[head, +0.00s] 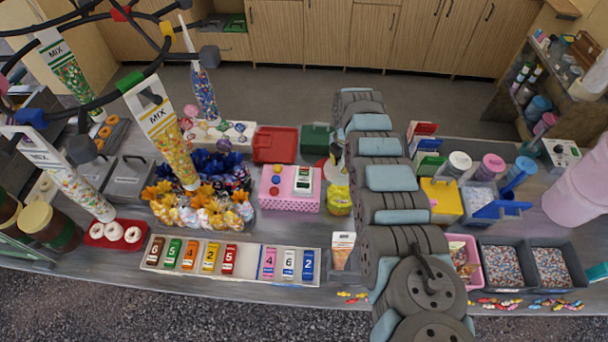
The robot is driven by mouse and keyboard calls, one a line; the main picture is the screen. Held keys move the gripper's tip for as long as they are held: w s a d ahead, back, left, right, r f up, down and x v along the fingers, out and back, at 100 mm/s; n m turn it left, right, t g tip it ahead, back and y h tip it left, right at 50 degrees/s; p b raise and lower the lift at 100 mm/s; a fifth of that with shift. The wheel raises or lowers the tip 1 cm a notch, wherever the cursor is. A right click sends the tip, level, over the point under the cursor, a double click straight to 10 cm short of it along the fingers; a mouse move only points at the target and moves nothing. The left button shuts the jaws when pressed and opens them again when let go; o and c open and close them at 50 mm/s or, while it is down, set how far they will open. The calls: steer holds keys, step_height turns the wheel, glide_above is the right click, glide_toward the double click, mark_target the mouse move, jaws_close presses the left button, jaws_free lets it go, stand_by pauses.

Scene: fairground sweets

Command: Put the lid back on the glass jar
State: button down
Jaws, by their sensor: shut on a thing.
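My arm reaches across the counter from the front, right of the middle. Its end, my gripper (337,155), shows only as a small dark part beside the arm links and is largely hidden. It is shut on what seems to be the lid, too small and covered to make out clearly. A small clear jar with yellow sweets (338,201) stands just below it, left of the arm, and appears to be the glass jar. The gripper looks above the jar; I cannot tell whether lid and jar touch.
Left of the jar stand a pink dotted box (290,204) and a red bin (275,145). A numbered tray (231,279) lies in front. A yellow box (441,199) and jars stand right of my arm. Tall MIX tubes (163,130) rise at the left.

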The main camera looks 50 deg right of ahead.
mark_target(344, 175)
steer(key=shift+s+d+r, duration=0.2)
steer(key=shift+s+d, duration=0.25)
steer(key=shift+s, duration=0.1)
step_height(344, 175, down, 6)
steer(key=b, duration=0.5)
steer(key=shift+b, duration=0.4)
steer(key=shift+f, duration=0.15)
steer(key=shift+f, duration=0.2)
stand_by(2.0)
steer(key=shift+c, duration=1.5)
jaws_free()
steer(key=shift+r, duration=0.15)
steer(key=shift+r+p, duration=3.3)
steer(key=shift+r, duration=0.1)
